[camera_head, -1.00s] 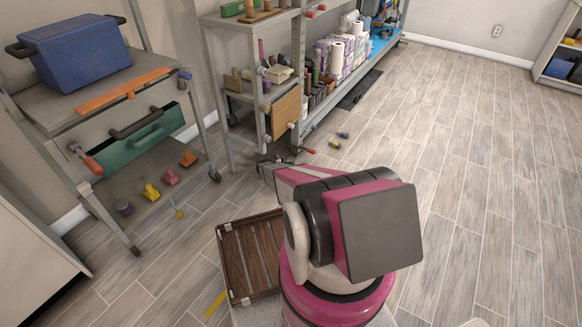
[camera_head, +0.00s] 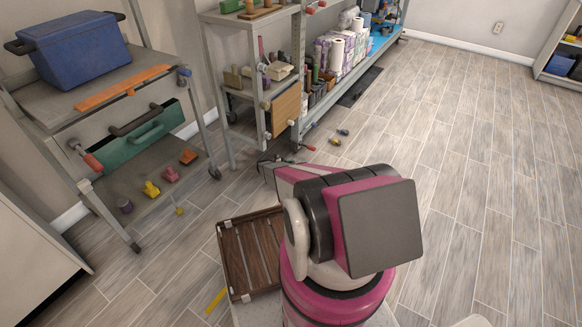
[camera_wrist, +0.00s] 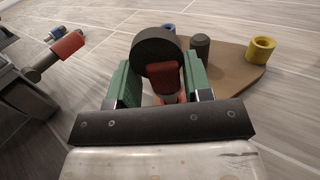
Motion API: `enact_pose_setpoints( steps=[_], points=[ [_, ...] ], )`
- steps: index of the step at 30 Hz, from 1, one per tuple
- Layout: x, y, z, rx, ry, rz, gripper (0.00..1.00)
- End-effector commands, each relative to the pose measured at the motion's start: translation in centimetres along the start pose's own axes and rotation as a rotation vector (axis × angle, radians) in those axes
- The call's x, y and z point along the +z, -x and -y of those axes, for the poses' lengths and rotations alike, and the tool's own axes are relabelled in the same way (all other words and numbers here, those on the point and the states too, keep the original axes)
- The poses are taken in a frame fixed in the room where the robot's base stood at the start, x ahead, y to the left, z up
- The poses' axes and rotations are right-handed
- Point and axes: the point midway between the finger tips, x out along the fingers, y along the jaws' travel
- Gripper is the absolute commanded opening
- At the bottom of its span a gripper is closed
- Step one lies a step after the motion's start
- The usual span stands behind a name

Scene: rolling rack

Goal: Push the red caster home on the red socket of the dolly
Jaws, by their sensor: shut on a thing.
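In the wrist view, my gripper (camera_wrist: 162,72) has its green fingers shut on the red caster (camera_wrist: 165,76). Its dark wheel (camera_wrist: 157,47) sticks up between and beyond the fingertips. Behind it lies the brown board of the dolly (camera_wrist: 229,70). The board carries a yellow socket (camera_wrist: 260,50), a dark grey one (camera_wrist: 200,48) and a blue one (camera_wrist: 168,29), partly hidden. I cannot make out the red socket, nor whether the caster touches it.
A red-handled clamp (camera_wrist: 62,48) stands at the left in the wrist view. In the head view, a slatted wooden crate (camera_head: 233,268) lies beside my base. The cart (camera_head: 95,95) at left holds a blue box (camera_head: 75,55). Open floor (camera_head: 470,180) lies at right.

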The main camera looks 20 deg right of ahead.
Motion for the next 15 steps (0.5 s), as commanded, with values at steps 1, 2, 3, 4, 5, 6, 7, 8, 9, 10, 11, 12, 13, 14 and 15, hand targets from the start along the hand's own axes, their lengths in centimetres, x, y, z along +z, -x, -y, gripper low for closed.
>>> enact_pose_setpoints(
  steps=[1,2,3,4,5,6,7,8,9,10,11,12,13,14,15],
  points=[
    [-0.2,0.0,0.0,0.0,0.0,0.0,0.2],
    [-0.2,0.0,0.0,0.0,0.0,0.0,0.2],
    [-0.3,0.0,0.0,0.0,0.0,0.0,0.2],
    [-0.4,0.0,0.0,0.0,0.0,0.0,0.2],
    [-0.5,0.0,0.0,0.0,0.0,0.0,0.2],
    [-0.6,0.0,0.0,0.0,0.0,0.0,0.2],
    [-0.7,0.0,0.0,0.0,0.0,0.0,0.2],
    [-0.7,0.0,0.0,0.0,0.0,0.0,0.2],
    [-0.8,0.0,0.0,0.0,0.0,0.0,0.2],
    [-0.9,0.0,0.0,0.0,0.0,0.0,0.2],
    [-1.0,0.0,0.0,0.0,0.0,0.0,0.2],
    [-1.1,0.0,0.0,0.0,0.0,0.0,0.2],
    [-1.2,0.0,0.0,0.0,0.0,0.0,0.2],
    [-1.2,0.0,0.0,0.0,0.0,0.0,0.2],
    [-1.3,0.0,0.0,0.0,0.0,0.0,0.2]
  ],
)
